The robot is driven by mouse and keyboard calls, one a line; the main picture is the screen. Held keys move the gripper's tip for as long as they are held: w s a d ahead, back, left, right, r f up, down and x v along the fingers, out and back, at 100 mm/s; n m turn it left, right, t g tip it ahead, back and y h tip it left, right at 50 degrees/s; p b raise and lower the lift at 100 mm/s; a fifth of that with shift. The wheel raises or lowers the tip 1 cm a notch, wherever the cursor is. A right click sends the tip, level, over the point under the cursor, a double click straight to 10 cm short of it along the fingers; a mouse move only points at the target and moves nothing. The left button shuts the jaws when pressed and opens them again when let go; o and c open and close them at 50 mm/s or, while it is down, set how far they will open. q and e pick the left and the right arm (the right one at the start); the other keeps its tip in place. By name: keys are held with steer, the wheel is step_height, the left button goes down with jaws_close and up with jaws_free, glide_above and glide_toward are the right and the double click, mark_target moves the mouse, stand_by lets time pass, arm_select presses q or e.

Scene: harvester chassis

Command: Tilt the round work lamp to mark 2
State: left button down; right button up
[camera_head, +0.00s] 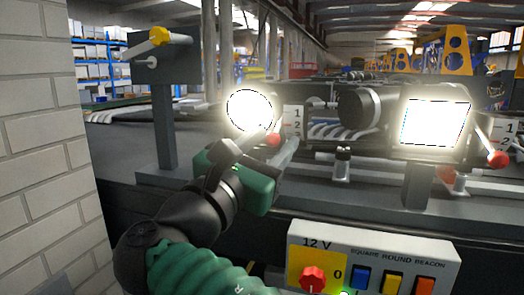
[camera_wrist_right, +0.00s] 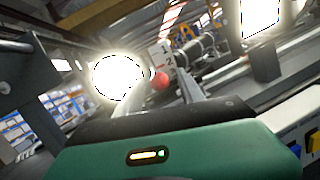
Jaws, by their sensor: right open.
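The round work lamp (camera_head: 249,110) is lit and glares white in the head view. It also glares in the right wrist view (camera_wrist_right: 117,77). A red ball knob (camera_head: 272,139) shows just below and right of it, and in the wrist view too (camera_wrist_right: 161,79). A white plate (camera_head: 293,119) with numbers 1 and 2 stands beside the lamp; which mark the lamp is at, I cannot tell. My right gripper (camera_head: 277,144) is open, its fingers either side of the knob as seen; contact is unclear. My left gripper is out of view.
A square lit lamp (camera_head: 436,122) with its own red knob (camera_head: 497,159) stands at right. A switch box (camera_head: 372,262) with a red dial and coloured switches is in front. A post with a yellow-knobbed lever (camera_head: 160,37) and a brick wall (camera_head: 45,120) are at left.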

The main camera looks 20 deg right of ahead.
steer(key=b+v, duration=0.4)
steer(key=v, duration=1.2)
steer(key=shift+a+f, duration=0.15)
steer(key=shift+a, duration=0.2)
